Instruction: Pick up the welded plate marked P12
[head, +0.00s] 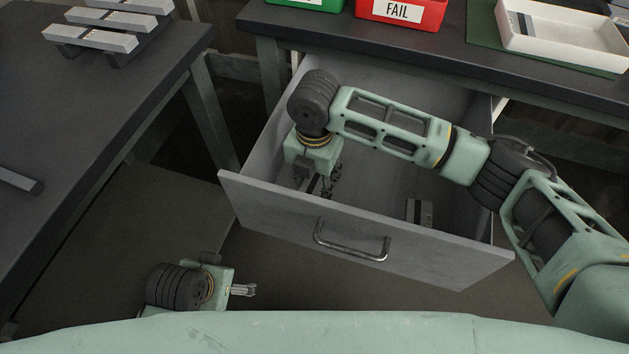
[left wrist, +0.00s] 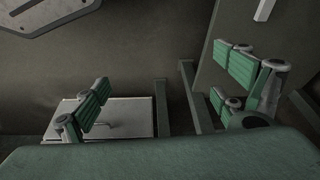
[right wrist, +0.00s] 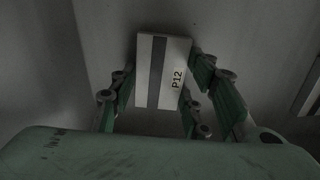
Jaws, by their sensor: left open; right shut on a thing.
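The welded plate marked P12 (right wrist: 156,70) is a pale block with a dark stripe down its middle, and its label shows clearly in the right wrist view. My right gripper (head: 320,184) reaches down inside the open drawer and is shut on this plate, with its fingers on both sides of it. In the head view the plate is mostly hidden by the fingers. My left gripper (head: 243,290) is low at the front left, away from the drawer. It is open and empty in the left wrist view (left wrist: 165,92).
The open drawer (head: 365,235) has high grey walls close around my right gripper. Another striped plate (head: 419,213) lies in it to the right. A FAIL bin (head: 400,12), a green bin (head: 306,3) and a white tray (head: 560,40) stand on the worktop. More plates (head: 90,38) rest on the left table.

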